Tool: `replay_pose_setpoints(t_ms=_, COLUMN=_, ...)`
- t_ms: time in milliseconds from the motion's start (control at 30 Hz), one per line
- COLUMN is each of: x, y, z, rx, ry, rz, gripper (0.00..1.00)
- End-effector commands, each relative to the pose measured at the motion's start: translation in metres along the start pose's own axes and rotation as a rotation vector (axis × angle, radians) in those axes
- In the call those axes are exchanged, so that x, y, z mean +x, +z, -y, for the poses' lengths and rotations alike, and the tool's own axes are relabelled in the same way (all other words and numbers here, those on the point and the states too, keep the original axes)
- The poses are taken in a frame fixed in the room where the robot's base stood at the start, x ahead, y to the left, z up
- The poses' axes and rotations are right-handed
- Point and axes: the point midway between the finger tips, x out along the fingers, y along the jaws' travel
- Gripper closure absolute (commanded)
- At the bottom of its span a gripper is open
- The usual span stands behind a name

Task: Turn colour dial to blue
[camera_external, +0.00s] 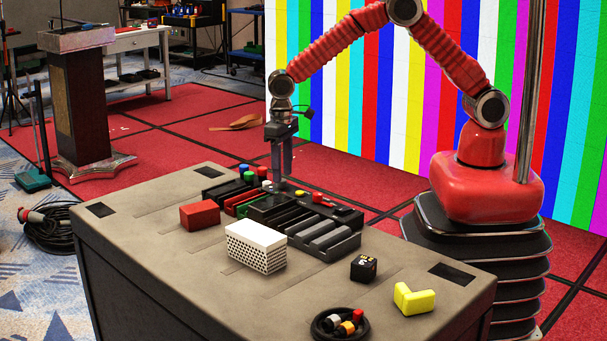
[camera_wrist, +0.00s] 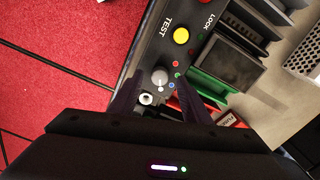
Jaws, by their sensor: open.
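The colour dial (camera_wrist: 160,76) is a round pale grey knob on a dark panel in the wrist view. Small coloured dots sit around its right and lower side, among them a red dot (camera_wrist: 175,63), a green dot and a bluish dot; its pointer is too small to read. My gripper (camera_wrist: 160,92) is open, pointing down, with one finger on each side just below the knob in the picture. Contact cannot be told. In the external view my gripper (camera_external: 281,172) is over the far edge of the table, at the panel; the dial is not clearly visible there.
A yellow button (camera_wrist: 181,36) beside TEST and a red LOCK button are close to the dial. Black and green modules adjoin. On the table (camera_external: 160,220) are a red block (camera_external: 199,215), white perforated box (camera_external: 255,246), black cube (camera_external: 363,268), yellow piece (camera_external: 414,298) and round tray (camera_external: 322,331).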

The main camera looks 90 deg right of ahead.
Motion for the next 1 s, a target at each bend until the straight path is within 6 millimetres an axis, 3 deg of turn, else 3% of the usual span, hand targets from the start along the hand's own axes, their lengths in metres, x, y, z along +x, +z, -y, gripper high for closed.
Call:
replay_pose_setpoints(t_ms=200, x=0.023, y=0.000, z=0.000, rx=0.000, ry=0.000, rz=0.000, gripper=0.57)
replay_pose_setpoints(t_ms=567, x=0.027, y=0.000, z=0.000, rx=0.000, ry=0.000, rz=-0.001, gripper=0.57)
replay_pose_setpoints(t_ms=1000, x=0.026, y=0.000, z=0.000, rx=0.000, ry=0.000, rz=-0.001, gripper=0.88)
